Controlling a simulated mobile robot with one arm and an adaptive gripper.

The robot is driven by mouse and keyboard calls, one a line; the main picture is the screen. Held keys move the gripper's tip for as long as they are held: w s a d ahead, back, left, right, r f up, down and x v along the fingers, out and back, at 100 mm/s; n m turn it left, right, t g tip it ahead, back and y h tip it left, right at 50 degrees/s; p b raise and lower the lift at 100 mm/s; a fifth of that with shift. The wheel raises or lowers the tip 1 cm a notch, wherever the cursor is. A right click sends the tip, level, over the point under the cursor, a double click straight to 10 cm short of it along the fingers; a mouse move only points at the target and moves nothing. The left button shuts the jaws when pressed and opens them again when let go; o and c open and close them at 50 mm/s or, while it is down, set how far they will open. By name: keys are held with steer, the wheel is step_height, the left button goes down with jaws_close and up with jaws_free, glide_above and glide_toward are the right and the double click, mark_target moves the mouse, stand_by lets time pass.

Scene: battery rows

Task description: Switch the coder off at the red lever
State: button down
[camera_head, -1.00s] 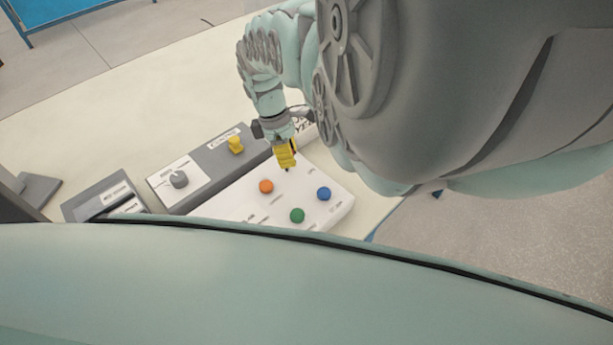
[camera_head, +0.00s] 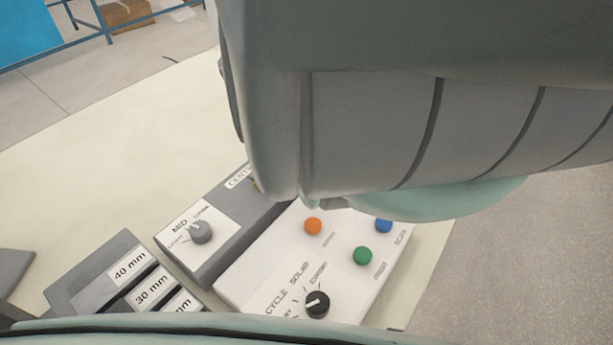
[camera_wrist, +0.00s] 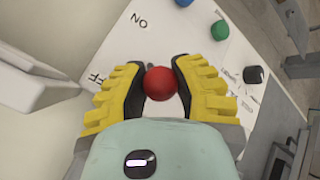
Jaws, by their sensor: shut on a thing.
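The red lever's round knob (camera_wrist: 160,83) sits between the two yellow fingers of my gripper (camera_wrist: 160,76) in the wrist view. The fingers are shut on it. The white panel (camera_wrist: 115,50) behind it carries an ON label toward the top and an OFF label, partly covered by the left finger. The knob appears beside the OFF label, but I cannot tell the lever's exact setting, as its shaft is hidden. In the head view my arm covers the lever and my gripper.
The white button box (camera_head: 345,240) has orange (camera_head: 313,226), green (camera_head: 362,256) and blue (camera_head: 383,225) buttons and a black selector (camera_head: 317,304). A grey box (camera_head: 225,240) with a grey knob (camera_head: 200,232) stands left of it. Labelled mm slots (camera_head: 130,270) lie farther left.

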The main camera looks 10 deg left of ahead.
stand_by(0.3)
steer(key=c, duration=0.6)
jaws_free()
steer(key=shift+c, duration=0.2)
steer(key=v, duration=0.7)
steer(key=shift+a, duration=0.2)
steer(key=shift+r, duration=0.15)
